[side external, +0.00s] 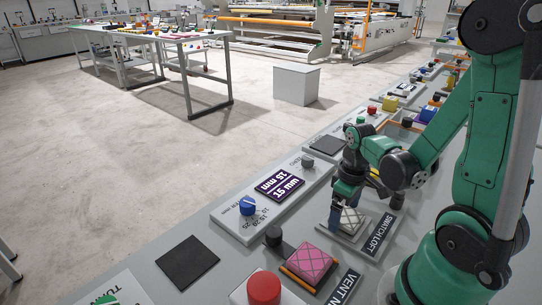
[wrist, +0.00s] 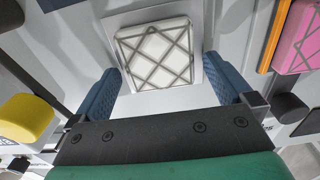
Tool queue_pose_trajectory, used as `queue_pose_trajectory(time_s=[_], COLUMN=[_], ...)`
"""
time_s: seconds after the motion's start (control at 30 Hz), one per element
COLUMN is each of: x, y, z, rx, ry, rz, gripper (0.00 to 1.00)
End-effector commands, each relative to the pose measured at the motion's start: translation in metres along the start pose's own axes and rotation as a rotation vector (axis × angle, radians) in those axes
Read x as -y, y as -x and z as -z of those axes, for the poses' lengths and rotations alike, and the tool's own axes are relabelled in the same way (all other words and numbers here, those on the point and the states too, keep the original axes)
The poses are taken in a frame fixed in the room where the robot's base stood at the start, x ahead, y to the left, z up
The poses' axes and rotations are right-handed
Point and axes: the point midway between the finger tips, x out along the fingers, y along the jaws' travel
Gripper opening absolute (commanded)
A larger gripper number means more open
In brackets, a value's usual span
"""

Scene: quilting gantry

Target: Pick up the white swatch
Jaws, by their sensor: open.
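The white swatch (side external: 352,219) is a small square pad with a dark diamond lattice, lying on a pale plate beside the "SWATCH LOFT" label (side external: 380,233). In the wrist view the white swatch (wrist: 157,48) sits upper centre, ahead of my gripper and between the lines of its fingers. My gripper (side external: 347,207) is low over the swatch and partly hides it in the side view. In the wrist view my gripper (wrist: 163,70) is open, with one blue finger on each side and nothing held. Whether a finger touches the swatch is not clear.
A pink quilted swatch (side external: 309,262) in an orange-edged holder stands nearby, with a black knob (side external: 273,236) beside it. A red button (side external: 263,287), a blue dial (side external: 247,206) and a "15 mm" display (side external: 279,187) are around. A yellow knob (wrist: 26,117) shows at left in the wrist view.

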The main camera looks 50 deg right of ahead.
Motion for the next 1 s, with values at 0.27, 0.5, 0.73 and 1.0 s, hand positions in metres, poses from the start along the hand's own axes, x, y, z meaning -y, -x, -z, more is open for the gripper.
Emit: queue_pose_trajectory(time_s=[0.27,0.5,0.73,1.0], x=[0.0,0.0,0.0,-0.0002], y=[-0.0004,-0.0003,-0.0002,0.0063], z=[0.0001,0.0001,0.0001,0.0004], rx=[0.0,0.0,0.0,0.0], ry=[0.0,0.0,0.0,0.0], rz=[0.0,0.0,0.0,0.0], gripper=[0.94,0.29,0.21,0.21])
